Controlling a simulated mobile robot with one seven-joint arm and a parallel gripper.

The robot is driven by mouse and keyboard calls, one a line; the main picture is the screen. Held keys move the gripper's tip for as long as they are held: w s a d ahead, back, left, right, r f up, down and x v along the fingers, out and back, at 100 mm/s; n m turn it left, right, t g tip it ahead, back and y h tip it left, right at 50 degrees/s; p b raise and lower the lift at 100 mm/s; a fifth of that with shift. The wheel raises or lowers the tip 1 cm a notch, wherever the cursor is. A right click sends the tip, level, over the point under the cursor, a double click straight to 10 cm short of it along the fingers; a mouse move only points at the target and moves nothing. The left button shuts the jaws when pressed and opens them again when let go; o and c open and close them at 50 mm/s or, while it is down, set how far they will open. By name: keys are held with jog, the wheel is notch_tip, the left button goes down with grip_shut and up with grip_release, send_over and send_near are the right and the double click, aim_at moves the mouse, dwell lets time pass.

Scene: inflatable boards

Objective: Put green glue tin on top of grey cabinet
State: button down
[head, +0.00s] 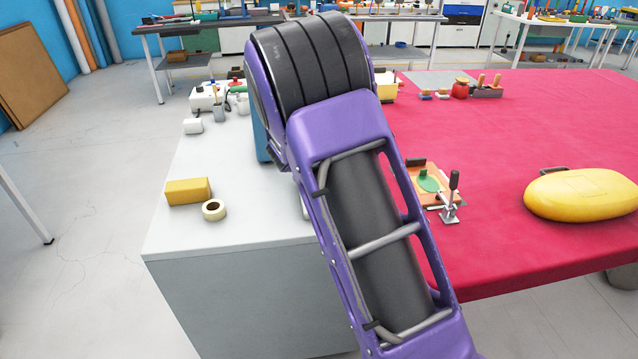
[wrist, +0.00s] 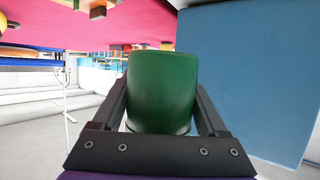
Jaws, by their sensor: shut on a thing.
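The green glue tin (wrist: 161,82) stands out between the two fingers of my gripper (wrist: 160,102) in the wrist view. The fingers press on its two sides, so the gripper is shut on it. In the head view my purple arm hides the gripper and the tin. The grey cabinet (head: 245,224) stands left of and partly behind my arm, and its pale top shows. I cannot tell how far the tin is from it.
The cabinet top holds a yellow block (head: 188,191), a tape roll (head: 213,210) and a blue item (head: 261,138) partly behind my arm. A large blue surface (wrist: 250,75) is close right of the tin.

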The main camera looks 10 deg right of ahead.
jog(key=shift+m+h, duration=0.4)
jog(key=shift+h, duration=0.1)
jog(key=w, duration=0.1)
jog(key=w+f, duration=0.1)
jog(key=w, duration=0.1)
jog(key=w+a+f, duration=0.1)
jog(key=w, duration=0.1)
jog(key=shift+f, duration=0.2)
jog(key=shift+f+b, duration=0.6)
jog(key=shift+f, duration=4.15)
jog(key=shift+f, duration=0.3)
grip_release()
jog(key=shift+f+b, duration=0.1)
jog(key=shift+b, duration=0.35)
